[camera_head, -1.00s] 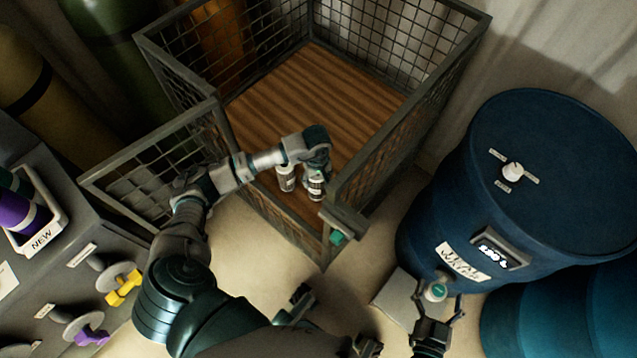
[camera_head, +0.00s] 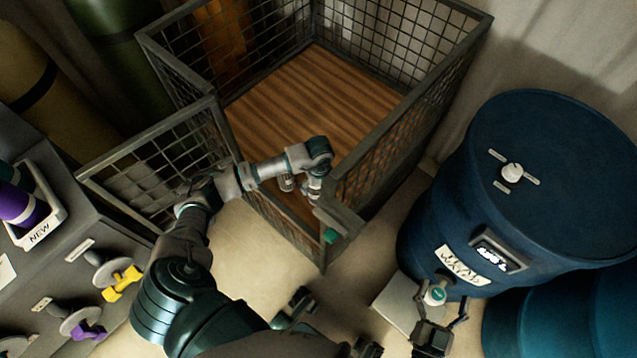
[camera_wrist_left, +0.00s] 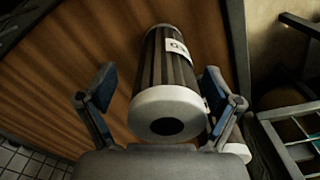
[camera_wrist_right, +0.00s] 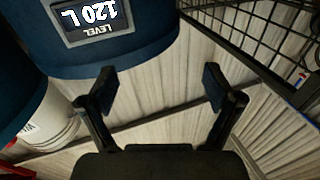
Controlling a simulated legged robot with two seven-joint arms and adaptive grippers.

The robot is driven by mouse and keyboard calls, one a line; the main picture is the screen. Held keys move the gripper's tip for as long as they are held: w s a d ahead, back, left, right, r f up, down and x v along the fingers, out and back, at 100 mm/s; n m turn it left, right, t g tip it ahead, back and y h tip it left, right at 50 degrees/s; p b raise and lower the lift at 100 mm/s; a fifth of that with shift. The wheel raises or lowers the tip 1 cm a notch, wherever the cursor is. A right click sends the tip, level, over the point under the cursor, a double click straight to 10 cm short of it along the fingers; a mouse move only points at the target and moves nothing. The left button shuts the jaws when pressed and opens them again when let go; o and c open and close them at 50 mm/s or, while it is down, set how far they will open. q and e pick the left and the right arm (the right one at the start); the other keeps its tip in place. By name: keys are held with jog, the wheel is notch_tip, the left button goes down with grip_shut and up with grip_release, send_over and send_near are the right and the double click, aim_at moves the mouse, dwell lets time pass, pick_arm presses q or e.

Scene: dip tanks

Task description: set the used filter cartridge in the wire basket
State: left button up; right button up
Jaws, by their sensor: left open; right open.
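In the left wrist view, a dark pleated filter cartridge (camera_wrist_left: 168,95) with a white end cap and a small label sits between the open fingers of my left gripper (camera_wrist_left: 155,100). Wooden floor shows behind the cartridge. In the head view, my left gripper (camera_head: 314,190) is low at the near right corner of the wire basket (camera_head: 275,222), mostly hidden by my arm. My right gripper (camera_head: 440,312) is open and empty in front of the blue drum; it also shows in the right wrist view (camera_wrist_right: 160,90).
A second cartridge (camera_head: 287,184) is just left of my left gripper. The blue drum (camera_head: 560,150) stands right of the basket, its display reading 120 L (camera_wrist_right: 88,20). A bin marked NEW (camera_head: 40,232) is at far left. Most of the basket's wooden floor (camera_head: 310,100) is clear.

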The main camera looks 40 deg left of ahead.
pick_arm(q)
jog(key=r+p, duration=0.1)
jog(key=r, duration=0.2)
jog(key=r+p, duration=0.1)
jog(key=r, duration=0.7)
jog(key=shift+a+r+p, duration=0.15)
jog(key=shift+a+p, duration=0.25)
jog(key=shift+d+r, duration=0.3)
jog(key=shift+d, duration=0.05)
pick_arm(e)
jog(key=s+d+f+g+h, duration=0.1)
jog(key=s+d+f+g, duration=0.1)
jog(key=f+g, duration=0.3)
jog(key=shift+s+f+g+h, duration=0.4)
jog(key=shift+s+f, duration=0.1)
jog(key=shift+f, duration=0.45)
pick_arm(q)
jog(key=shift+a, duration=0.15)
pick_arm(e)
jog(key=shift+a, duration=0.15)
